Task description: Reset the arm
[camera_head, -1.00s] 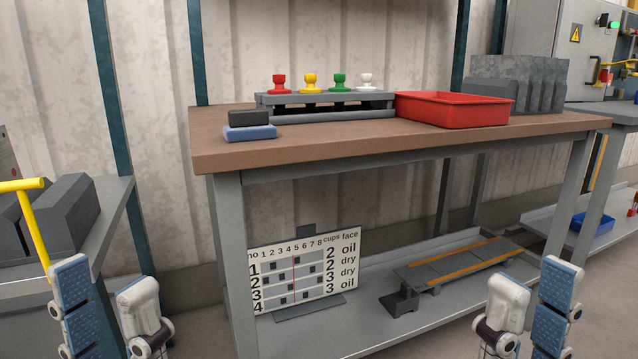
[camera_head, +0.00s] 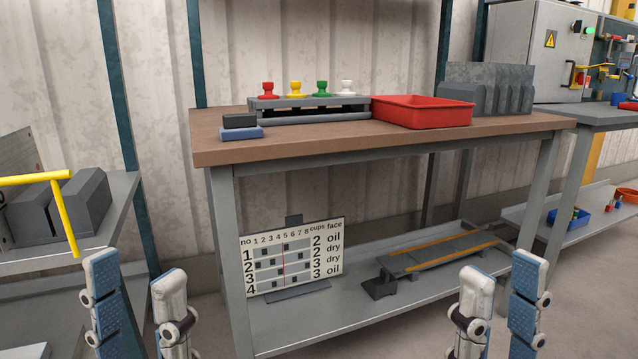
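My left gripper (camera_head: 138,305) is at the lower left of the head view, its two fingers pointing up and spread apart, with nothing between them. My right gripper (camera_head: 500,308) is at the lower right, also with its fingers spread apart and nothing between them. Both are in front of the workbench (camera_head: 350,148) and touch nothing that I can see. The lower ends of both grippers and the arms behind them are cut off by the picture's bottom edge.
On the bench are a rack (camera_head: 310,108) with red, yellow, green and white knobs, a red tray (camera_head: 422,112), and a blue block (camera_head: 242,133). A number board (camera_head: 292,257) stands on the lower shelf. A yellow bar (camera_head: 66,218) juts in at left. Floor shows at right.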

